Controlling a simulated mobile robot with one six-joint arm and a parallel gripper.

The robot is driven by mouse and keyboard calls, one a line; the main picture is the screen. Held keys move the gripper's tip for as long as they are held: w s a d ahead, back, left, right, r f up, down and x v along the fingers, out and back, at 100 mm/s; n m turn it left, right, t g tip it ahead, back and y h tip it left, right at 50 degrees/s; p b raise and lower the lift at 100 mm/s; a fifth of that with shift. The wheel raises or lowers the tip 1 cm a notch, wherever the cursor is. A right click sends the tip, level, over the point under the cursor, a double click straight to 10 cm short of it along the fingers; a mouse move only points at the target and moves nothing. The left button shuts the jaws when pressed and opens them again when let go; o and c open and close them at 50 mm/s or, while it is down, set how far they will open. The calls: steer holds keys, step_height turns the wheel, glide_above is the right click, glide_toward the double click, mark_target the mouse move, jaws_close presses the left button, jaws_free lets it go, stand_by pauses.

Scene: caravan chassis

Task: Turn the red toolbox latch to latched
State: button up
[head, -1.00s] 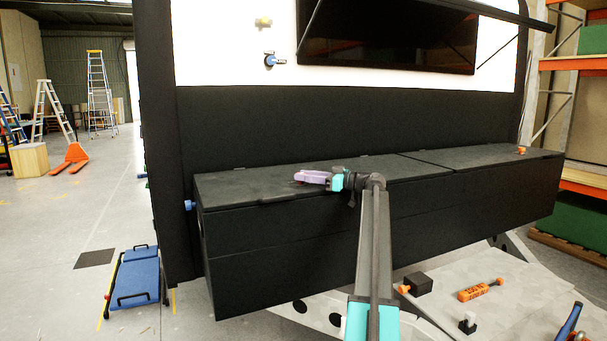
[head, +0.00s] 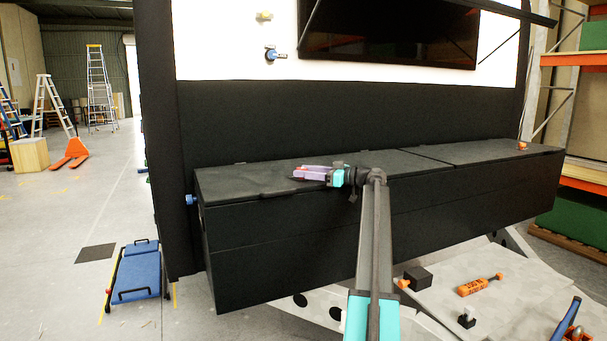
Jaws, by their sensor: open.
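The black toolbox (head: 270,240) is long and runs along the caravan's front wall, with its lids closed. My gripper (head: 297,173) is open above the toolbox's left lid and points left, with purple fingers. A reddish patch shows at the fingers, but I cannot tell whether it is the red latch or part of the gripper. A small orange-red piece (head: 522,146) stands on the far right end of the lid, well away from my gripper. I cannot tell whether it is a latch. No latch's turn position can be made out.
A blue knob (head: 191,199) sticks out at the toolbox's left end. A blue fitting (head: 274,54) is on the white wall above. An orange tool (head: 479,285) and a black block (head: 417,278) lie at the lower right. A blue folding step (head: 136,272) stands at the left.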

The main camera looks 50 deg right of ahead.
steer(key=b+v, duration=0.3)
steer(key=v, duration=1)
steer(key=shift+s, duration=0.25)
steer(key=shift+f, duration=0.1)
